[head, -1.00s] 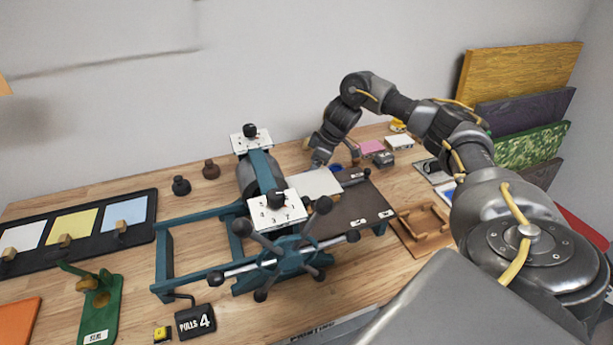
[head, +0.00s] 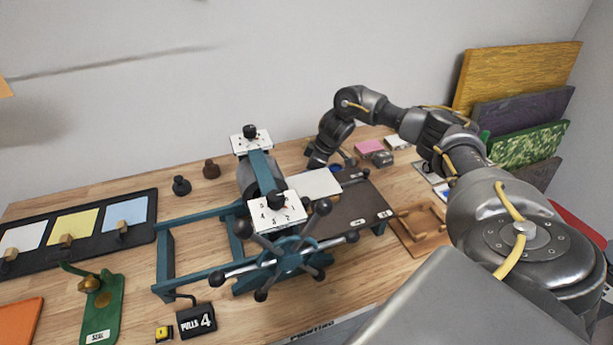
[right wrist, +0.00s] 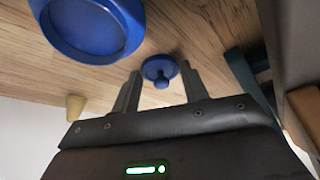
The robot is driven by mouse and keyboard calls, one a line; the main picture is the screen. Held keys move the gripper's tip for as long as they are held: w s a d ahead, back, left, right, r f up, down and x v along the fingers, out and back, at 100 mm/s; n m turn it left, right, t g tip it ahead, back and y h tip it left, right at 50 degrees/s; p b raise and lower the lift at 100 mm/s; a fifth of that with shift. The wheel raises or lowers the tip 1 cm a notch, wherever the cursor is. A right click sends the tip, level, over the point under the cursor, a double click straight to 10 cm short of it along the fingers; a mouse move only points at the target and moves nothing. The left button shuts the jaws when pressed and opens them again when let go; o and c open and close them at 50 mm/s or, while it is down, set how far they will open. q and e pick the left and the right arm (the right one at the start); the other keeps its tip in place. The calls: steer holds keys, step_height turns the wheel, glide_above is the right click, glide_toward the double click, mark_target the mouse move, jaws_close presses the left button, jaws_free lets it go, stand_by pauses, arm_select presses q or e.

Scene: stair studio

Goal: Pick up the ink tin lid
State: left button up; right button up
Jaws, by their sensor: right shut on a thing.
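The ink tin lid is a small blue disc with a round knob (right wrist: 160,69), seen between the fingertips of my right gripper (right wrist: 160,75) in the right wrist view. The gripper is shut on it. I cannot tell whether the lid is clear of the wood table. A larger round blue tin (right wrist: 86,28) is beside it, at the upper left of that view. In the head view the right gripper is behind the press and its tips are hard to make out; a bit of blue (head: 336,168) shows beside it. My left gripper is not in view.
The teal press (head: 262,170) with its spoked wheel (head: 290,250) stands in front of the right gripper. A pink block (head: 369,147), a wooden tray (head: 419,225) and leaning boards (head: 515,80) are to the right. A black tray (head: 75,232) is at left.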

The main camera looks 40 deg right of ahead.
step_height(320, 180, up, 10)
stand_by(0.5)
